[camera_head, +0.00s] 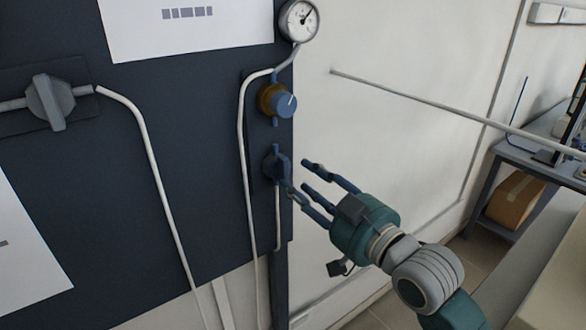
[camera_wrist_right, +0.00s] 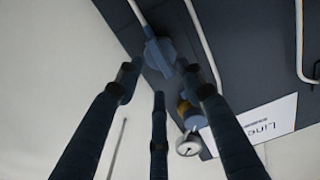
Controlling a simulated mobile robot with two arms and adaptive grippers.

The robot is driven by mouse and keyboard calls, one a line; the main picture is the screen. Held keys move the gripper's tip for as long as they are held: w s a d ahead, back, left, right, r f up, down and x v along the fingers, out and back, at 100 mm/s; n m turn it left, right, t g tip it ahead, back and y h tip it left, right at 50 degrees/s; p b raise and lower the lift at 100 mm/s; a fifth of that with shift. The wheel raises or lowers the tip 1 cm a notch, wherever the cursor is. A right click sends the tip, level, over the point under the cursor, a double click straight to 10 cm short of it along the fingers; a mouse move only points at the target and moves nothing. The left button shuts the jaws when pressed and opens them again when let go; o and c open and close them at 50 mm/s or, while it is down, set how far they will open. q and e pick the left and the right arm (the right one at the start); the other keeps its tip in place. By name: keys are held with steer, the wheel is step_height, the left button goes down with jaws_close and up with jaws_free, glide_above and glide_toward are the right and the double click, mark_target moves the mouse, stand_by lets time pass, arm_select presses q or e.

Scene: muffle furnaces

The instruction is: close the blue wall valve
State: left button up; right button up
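The blue wall valve (camera_head: 277,165) is a small dark blue valve with a handle on the dark panel, in line with a thin white pipe, below a regulator. My right gripper (camera_head: 300,178) comes in from the lower right with its fingers spread and pointing at the valve. One fingertip overlaps the valve's lower edge in the head view; I cannot tell whether it touches. In the right wrist view the valve (camera_wrist_right: 160,54) shows beyond and between the fingertips of the open gripper (camera_wrist_right: 157,75), with nothing held. My left gripper is not in view.
A regulator with a blue knob (camera_head: 283,103) and brass ring sits above the valve, with a round gauge (camera_head: 299,20) higher up. A grey valve (camera_head: 50,101) is at left. A pale rod (camera_head: 430,105) crosses at right, near a desk (camera_head: 520,160).

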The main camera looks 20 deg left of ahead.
mark_target(283, 171)
steer(key=shift+p+x, duration=0.35)
steer(key=shift+x, duration=1.75)
jaws_close()
